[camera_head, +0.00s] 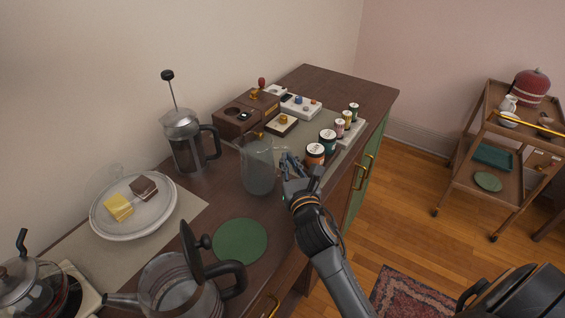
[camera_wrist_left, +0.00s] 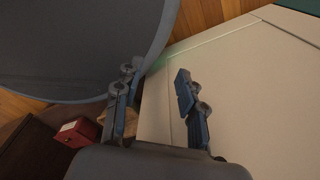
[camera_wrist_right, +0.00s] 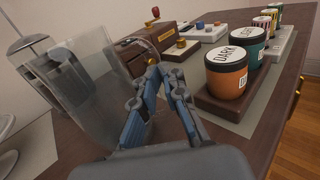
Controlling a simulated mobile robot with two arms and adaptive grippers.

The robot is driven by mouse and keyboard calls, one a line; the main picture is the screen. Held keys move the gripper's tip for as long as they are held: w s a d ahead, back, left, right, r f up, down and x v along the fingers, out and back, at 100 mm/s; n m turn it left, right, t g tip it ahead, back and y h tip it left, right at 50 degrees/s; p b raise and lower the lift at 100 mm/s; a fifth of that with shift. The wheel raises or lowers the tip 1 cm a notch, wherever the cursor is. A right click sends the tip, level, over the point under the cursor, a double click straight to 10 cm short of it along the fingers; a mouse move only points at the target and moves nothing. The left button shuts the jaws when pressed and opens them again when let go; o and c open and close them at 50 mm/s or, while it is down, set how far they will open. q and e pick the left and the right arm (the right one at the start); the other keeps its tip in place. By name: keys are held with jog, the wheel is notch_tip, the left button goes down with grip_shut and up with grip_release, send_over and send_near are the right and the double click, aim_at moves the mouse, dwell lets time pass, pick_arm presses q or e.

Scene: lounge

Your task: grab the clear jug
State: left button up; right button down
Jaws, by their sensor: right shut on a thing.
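The clear jug (camera_head: 257,172) stands upright on the dark wooden cabinet top, left of my right gripper (camera_head: 292,170). In the right wrist view the jug (camera_wrist_right: 85,100) fills the left side, and its thin clear handle runs toward the fingertips. My right gripper (camera_wrist_right: 160,95) is shut on the jug's handle; the exact contact is hard to make out through the transparent material. My left gripper (camera_wrist_left: 155,95) shows only in its wrist view. Its fingers are apart with nothing held between them.
An orange-brown jar (camera_head: 315,154) and a teal jar (camera_head: 328,141) stand close right of the gripper. A French press (camera_head: 186,142), a plate (camera_head: 133,217), a green round mat (camera_head: 240,241) and a glass kettle (camera_head: 172,285) surround the jug. The cabinet's front edge lies to the right.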

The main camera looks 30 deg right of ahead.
notch_tip(320, 180, up, 3)
jog(key=shift+f, duration=0.1)
jog(key=s+a+r+p, duration=0.3)
jog(key=s+r+p, duration=0.2)
jog(key=s+r, duration=0.5)
jog(key=v, duration=0.3)
jog(key=shift+s+d, duration=0.2)
jog(key=shift+s, duration=0.1)
